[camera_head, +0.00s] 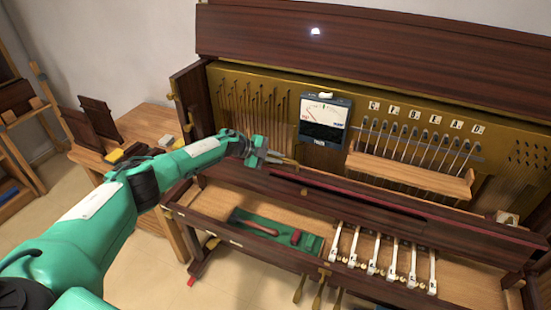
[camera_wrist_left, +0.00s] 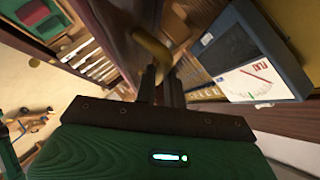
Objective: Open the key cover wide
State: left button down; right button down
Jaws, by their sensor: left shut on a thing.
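The key cover (camera_head: 345,200) is a long dark wooden board with a red strip, lying behind the keys of the piano. It is partly raised, and the white keys (camera_head: 372,258) are bare in front of it. My left gripper (camera_head: 270,159) is at the left part of the cover's upper side. In the left wrist view its dark fingers (camera_wrist_left: 160,75) are shut on a curved brass handle (camera_wrist_left: 152,48) beside the dark wood of the cover. The exact contact is small and partly hidden. My right gripper is in neither view.
A dark meter (camera_head: 323,120) with a white dial stands behind the cover, close to my gripper. A row of hammers (camera_head: 420,150) is to its right. A green tray (camera_head: 270,232) with tools lies left of the keys. A wooden side table (camera_head: 140,120) holds small things.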

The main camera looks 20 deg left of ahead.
pick_arm(q)
jog(key=shift+w+r, duration=0.2)
jog(key=shift+r, duration=0.25)
jog(key=c, duration=1.5)
grip_release()
jog(key=shift+w+f, duration=0.1)
jog(key=shift+d+f, duration=0.1)
jog(key=shift+f, duration=0.05)
jog(key=shift+s+a, duration=0.25)
jog(key=shift+a, duration=0.05)
jog(key=b+v, duration=0.3)
jog(key=v, duration=1)
jog(key=shift+d, duration=0.1)
